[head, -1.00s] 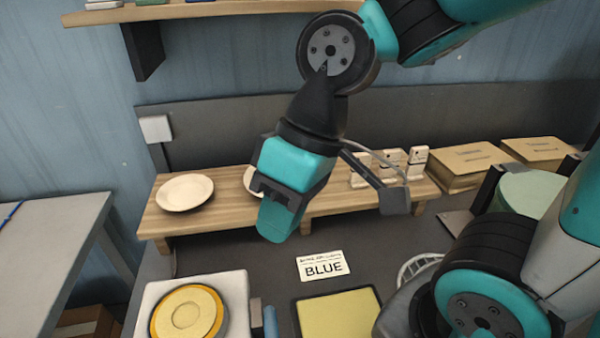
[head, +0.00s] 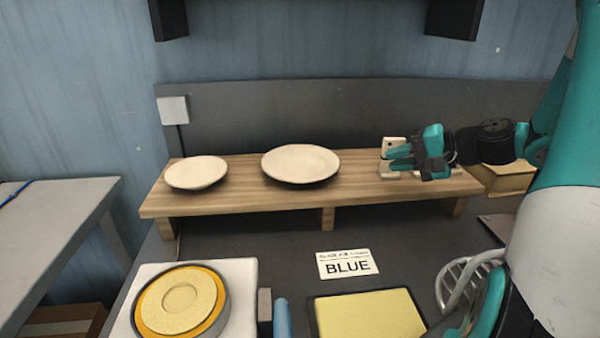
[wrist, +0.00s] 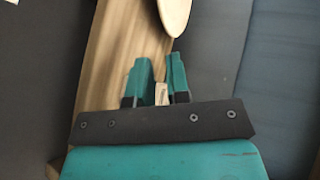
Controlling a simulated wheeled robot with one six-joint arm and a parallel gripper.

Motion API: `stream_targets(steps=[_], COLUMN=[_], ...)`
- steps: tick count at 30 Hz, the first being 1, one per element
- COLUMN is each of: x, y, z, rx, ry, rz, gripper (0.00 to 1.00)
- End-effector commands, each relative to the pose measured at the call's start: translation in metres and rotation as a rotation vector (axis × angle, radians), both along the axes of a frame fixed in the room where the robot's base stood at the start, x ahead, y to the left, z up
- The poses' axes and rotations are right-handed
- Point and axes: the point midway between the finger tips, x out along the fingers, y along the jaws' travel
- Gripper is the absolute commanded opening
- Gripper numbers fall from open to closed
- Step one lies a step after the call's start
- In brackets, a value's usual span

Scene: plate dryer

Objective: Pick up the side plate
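Two cream plates lie on the wooden shelf in the head view. The smaller plate (head: 196,172), at the left end, looks like the side plate. A larger plate (head: 300,163) lies near the middle. My gripper (head: 390,159) is over the right part of the shelf, to the right of both plates, with its fingers pointing left. In the wrist view my gripper (wrist: 158,62) has its two teal fingers apart, with no plate between them. Part of one plate (wrist: 174,14), probably the larger, shows beyond the fingertips. My gripper touches neither plate.
The wooden shelf (head: 240,197) stands against a grey backboard. Small pale tiles (head: 392,143) stand behind my gripper. In front are a yellow round piece (head: 180,300) on a white base, a BLUE card (head: 347,263) and a yellow pad (head: 368,317). The shelf is bare between the plates.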

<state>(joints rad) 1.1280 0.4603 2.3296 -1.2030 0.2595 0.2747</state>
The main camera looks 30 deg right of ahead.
Motion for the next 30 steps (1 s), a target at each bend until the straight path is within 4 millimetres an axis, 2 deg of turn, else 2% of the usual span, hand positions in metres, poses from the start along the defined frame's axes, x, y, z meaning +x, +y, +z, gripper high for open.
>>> stream_targets(steps=[3, 12, 20, 25, 30], x=[0.021, 0.068, 0.084, 0.103, 0.117], y=[0.017, 0.048, 0.059, 0.075, 0.082], z=[-0.011, -0.036, -0.045, -0.053, -0.062], rx=[0.002, 0.000, -0.002, -0.001, -0.002], ry=[0.003, 0.004, 0.003, 0.004, 0.004], rz=[0.012, 0.010, 0.008, 0.010, 0.006], gripper=[0.17, 0.17, 0.17, 0.17, 0.17])
